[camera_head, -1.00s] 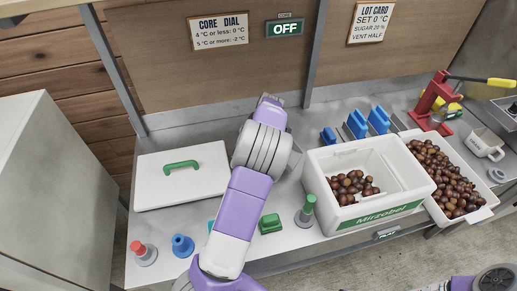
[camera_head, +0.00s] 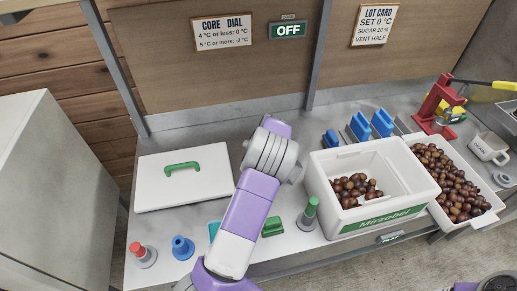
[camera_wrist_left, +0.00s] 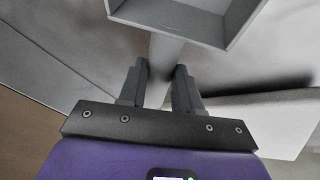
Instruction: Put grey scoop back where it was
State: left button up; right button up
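The grey scoop (camera_wrist_left: 172,18) shows in the left wrist view as an open, box-like grey pan with a pale handle running down between my fingers. My left gripper (camera_wrist_left: 160,88) is shut on that handle, one finger on each side. In the head view my left arm hides the gripper's fingers and the scoop, so the scoop's height above the worktop cannot be told. My right gripper is not in view.
The chestnut crate (camera_head: 325,171) stands right of my arm, with a tray of chestnuts (camera_head: 497,208) beyond. A white lid (camera_head: 150,194) with a green handle lies left. Blue (camera_head: 183,247) and red-topped (camera_head: 143,254) pieces stand in front. A sugar mug (camera_head: 488,147) is far right.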

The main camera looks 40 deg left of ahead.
pick_arm(q)
jog(key=o, duration=0.4)
jog(key=shift+r, duration=0.2)
jog(key=p+v, duration=0.2)
jog(key=v, duration=0.9)
jog(key=shift+s+d+r, duration=0.1)
jog(key=shift+d+r, duration=0.05)
jog(key=shift+r, duration=0.25)
